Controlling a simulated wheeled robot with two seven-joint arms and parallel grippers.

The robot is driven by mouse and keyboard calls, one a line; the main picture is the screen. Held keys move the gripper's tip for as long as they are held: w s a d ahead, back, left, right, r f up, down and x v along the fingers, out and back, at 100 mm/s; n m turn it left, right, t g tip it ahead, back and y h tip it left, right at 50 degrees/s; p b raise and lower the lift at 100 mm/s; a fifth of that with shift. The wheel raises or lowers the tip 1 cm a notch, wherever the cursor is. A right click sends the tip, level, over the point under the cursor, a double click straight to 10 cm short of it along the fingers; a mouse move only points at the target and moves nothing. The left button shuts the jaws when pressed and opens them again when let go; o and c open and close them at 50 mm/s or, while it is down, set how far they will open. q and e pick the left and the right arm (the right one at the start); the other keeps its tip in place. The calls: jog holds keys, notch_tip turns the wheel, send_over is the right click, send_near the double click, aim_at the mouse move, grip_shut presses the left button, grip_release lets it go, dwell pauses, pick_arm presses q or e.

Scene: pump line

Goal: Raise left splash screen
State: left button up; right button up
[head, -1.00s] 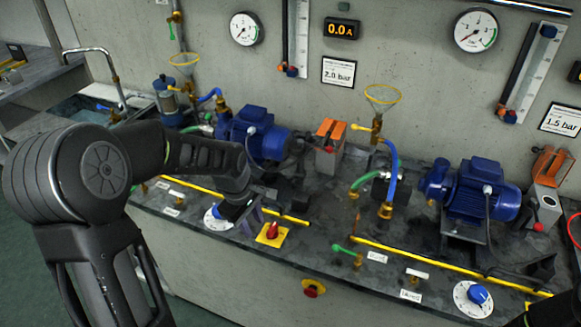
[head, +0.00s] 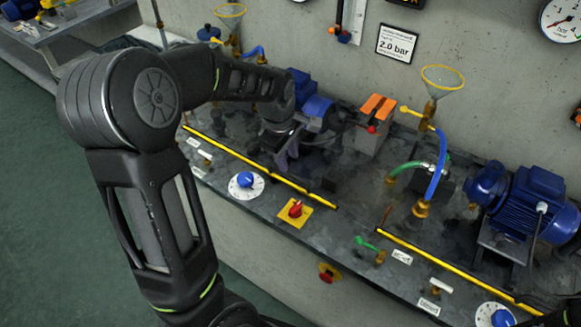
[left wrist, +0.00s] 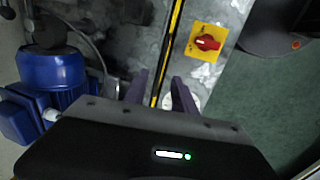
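A long yellow strip (head: 262,169) lies low along the front of the bench on the left. It looks like the top edge of the left splash screen; no raised panel shows above it. My left gripper (head: 283,156) is just behind the strip in the head view, fingers pointing down. In the left wrist view the two purple fingers (left wrist: 160,88) are apart and empty, and the yellow strip (left wrist: 171,45) runs between them in the picture. I cannot tell the height of the fingers above it. My right gripper is not in view.
A blue knob (head: 245,180) and a red switch on a yellow plate (head: 295,210) sit in front of the strip. A blue motor (head: 315,108), an orange-topped box (head: 375,120) and a funnel (head: 440,82) stand behind. A second yellow strip (head: 450,266) lies to the right.

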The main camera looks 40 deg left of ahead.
aim_at(291, 173)
pick_arm(q)
jog(key=f, duration=0.3)
jog(key=w+f, duration=0.1)
jog(key=f, duration=0.1)
jog(key=shift+f, duration=0.4)
jog(key=shift+c, duration=0.4)
grip_shut()
dwell(0.6)
